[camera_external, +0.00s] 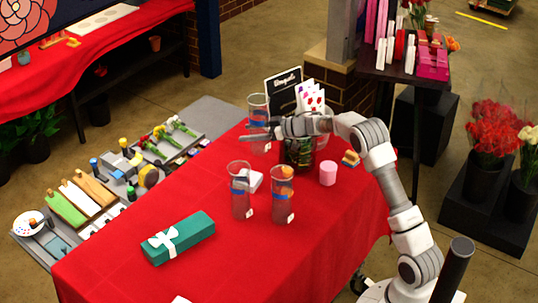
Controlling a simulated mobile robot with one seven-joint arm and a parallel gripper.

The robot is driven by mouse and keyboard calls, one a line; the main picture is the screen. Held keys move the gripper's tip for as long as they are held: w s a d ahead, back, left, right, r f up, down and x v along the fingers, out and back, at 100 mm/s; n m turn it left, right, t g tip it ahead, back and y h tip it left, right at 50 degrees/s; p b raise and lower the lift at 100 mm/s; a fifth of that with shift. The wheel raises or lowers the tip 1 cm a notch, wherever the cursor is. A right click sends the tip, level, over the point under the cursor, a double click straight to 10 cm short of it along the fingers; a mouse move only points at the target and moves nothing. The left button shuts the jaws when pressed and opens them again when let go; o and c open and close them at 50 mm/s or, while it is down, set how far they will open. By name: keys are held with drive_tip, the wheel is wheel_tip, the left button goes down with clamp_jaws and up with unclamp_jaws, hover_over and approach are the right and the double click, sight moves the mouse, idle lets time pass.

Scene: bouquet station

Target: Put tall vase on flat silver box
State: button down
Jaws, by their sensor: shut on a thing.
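Several tall clear vases stand on the red-covered table. My gripper (258,132) is at the far side of the table, shut on the tall vase (257,104) at the back, with its fingers across the vase's middle. This vase is clear with a blue band and looks upright; I cannot tell whether its base touches the table. Two similar vases stand nearer, one on the left (240,202) and one with an orange thing inside on the right (282,207).
A green gift box with a white bow (178,238) lies at the table's front left. A pink cylinder (328,173) and a small orange-and-blue stack (350,158) are on the right. A dark sign (283,92) and cards stand at the back. The red cloth (245,262) is bare at front right.

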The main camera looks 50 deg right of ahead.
wheel_tip(320, 180, down, 10)
drive_tip(key=shift+f+b, duration=0.2)
drive_tip(key=shift+b, duration=0.3)
drive_tip(key=shift+f, duration=0.1)
drive_tip(key=shift+f, duration=0.1)
unclamp_jaws()
drive_tip(key=shift+f, duration=0.1)
